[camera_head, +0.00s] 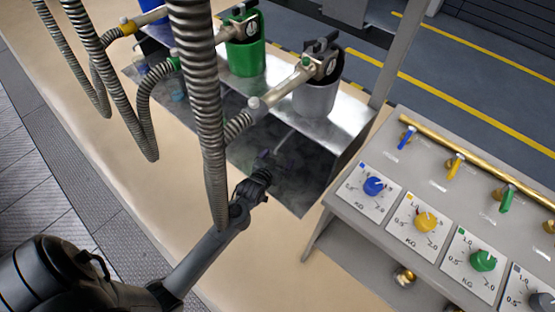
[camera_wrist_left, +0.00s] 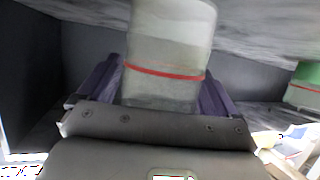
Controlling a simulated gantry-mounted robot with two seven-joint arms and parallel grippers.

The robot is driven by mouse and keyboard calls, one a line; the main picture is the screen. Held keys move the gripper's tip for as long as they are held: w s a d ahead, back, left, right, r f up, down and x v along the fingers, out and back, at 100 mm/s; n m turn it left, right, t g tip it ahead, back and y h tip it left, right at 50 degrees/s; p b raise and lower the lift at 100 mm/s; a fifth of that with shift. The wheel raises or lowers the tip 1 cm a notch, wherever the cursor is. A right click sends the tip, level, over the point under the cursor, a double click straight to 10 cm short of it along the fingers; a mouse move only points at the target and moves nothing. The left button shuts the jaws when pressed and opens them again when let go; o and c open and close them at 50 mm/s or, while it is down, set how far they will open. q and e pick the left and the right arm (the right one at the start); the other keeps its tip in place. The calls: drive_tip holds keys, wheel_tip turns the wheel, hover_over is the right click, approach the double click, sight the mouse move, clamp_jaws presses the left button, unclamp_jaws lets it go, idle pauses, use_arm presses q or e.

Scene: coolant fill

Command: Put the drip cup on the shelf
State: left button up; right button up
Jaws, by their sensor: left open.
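A translucent pale cup with a red band (camera_wrist_left: 168,40), which I take to be the drip cup, stands upright in the left wrist view. It is between the two purple fingers of my left gripper (camera_head: 266,163). The fingers are open on either side of it; whether they touch it I cannot tell. In the head view the gripper reaches into the dark, dim space below the metal shelf (camera_head: 345,117), and the cup is hard to make out there. My right gripper is not in view.
Green (camera_head: 246,57) and grey (camera_head: 315,98) containers stand on the shelf beneath taps. Ribbed hoses (camera_head: 200,75) hang over my left arm. A knob panel (camera_head: 395,190) stands at right. Another cup with green contents (camera_wrist_left: 304,85) shows at the wrist view's right edge.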

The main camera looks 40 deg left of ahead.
use_arm(q)
drive_tip(key=shift+s+d+r, duration=0.1)
drive_tip(key=shift+s+r, duration=0.1)
drive_tip(key=shift+s, duration=0.25)
drive_tip(key=s+d+r+m+g+h+p, duration=0.1)
drive_tip(key=s+d+r+g, duration=0.1)
drive_tip(key=s, duration=0.6)
drive_tip(key=s+d+r+m+g+h+p, duration=0.1)
drive_tip(key=s+d+g, duration=0.3)
drive_tip(key=s, duration=0.5)
drive_tip(key=s+d+r+m+g+h, duration=0.1)
drive_tip(key=s+d+r+m+g, duration=0.2)
drive_tip(key=s+d, duration=0.3)
drive_tip(key=s+r, duration=0.1)
drive_tip(key=s, duration=0.2)
drive_tip(key=shift+d+g+h+p, duration=0.2)
drive_tip(key=shift+g+h+p, duration=0.1)
drive_tip(key=shift+h+p, duration=0.1)
drive_tip(key=shift+r, duration=0.15)
wheel_tip(320, 180, up, 36)
drive_tip(key=p, duration=3.6)
drive_tip(key=shift+r, duration=0.15)
